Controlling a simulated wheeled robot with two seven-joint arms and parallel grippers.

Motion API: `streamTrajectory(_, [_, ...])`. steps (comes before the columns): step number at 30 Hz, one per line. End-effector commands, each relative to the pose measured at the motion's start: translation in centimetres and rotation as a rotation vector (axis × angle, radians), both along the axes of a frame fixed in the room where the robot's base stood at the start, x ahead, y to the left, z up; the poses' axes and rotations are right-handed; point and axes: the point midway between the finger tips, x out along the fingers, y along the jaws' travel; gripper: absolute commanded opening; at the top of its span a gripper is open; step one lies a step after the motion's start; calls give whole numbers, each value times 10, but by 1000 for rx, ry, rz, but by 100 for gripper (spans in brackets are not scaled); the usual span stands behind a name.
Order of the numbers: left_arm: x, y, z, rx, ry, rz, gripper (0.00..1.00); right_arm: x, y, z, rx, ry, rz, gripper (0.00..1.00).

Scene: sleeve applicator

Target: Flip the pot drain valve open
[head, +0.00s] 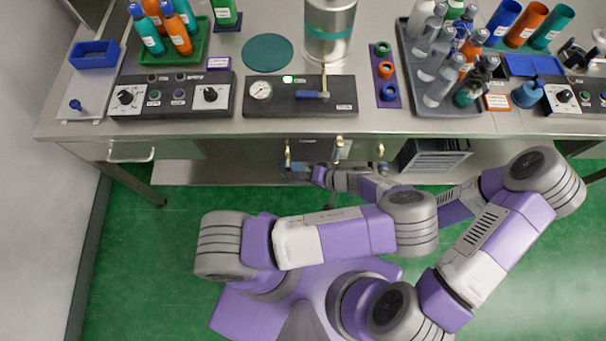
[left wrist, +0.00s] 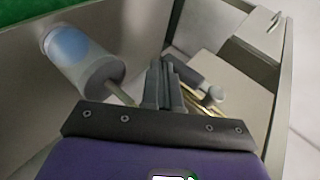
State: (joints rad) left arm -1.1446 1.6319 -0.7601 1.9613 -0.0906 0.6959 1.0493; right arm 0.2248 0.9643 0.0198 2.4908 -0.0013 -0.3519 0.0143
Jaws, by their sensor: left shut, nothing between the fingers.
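Under the bench's front edge, in the head view, a brass fitting (head: 288,157) hangs at the left, with others to its right (head: 340,148) (head: 381,150). I cannot tell for certain which is the drain valve, or how its lever stands. My left gripper (head: 299,173) is low under the bench, close to the left fitting. In the left wrist view its fingers (left wrist: 163,85) are shut and empty. Brass parts (left wrist: 207,101) and a grey cylinder (left wrist: 186,72) are just right of the fingers; contact is unclear.
Panel walls close in around the gripper. Above, the bench carries a gauge panel with a blue lever (head: 310,94) and a steel pot (head: 330,20). A dark crate (head: 433,157) sits right, below.

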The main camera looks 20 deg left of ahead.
Motion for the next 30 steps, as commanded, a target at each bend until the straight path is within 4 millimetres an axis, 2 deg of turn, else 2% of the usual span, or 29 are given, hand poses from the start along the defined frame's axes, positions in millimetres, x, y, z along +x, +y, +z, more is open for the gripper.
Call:
streamTrajectory(17, [0, -2, 2, 0, 0, 0, 0, 0, 0, 1, 0, 0, 0, 58])
streamTrajectory(30, [3, -55, 38, -2, 0, 0, 0, 0, 0, 18, 0, 0, 0, 58])
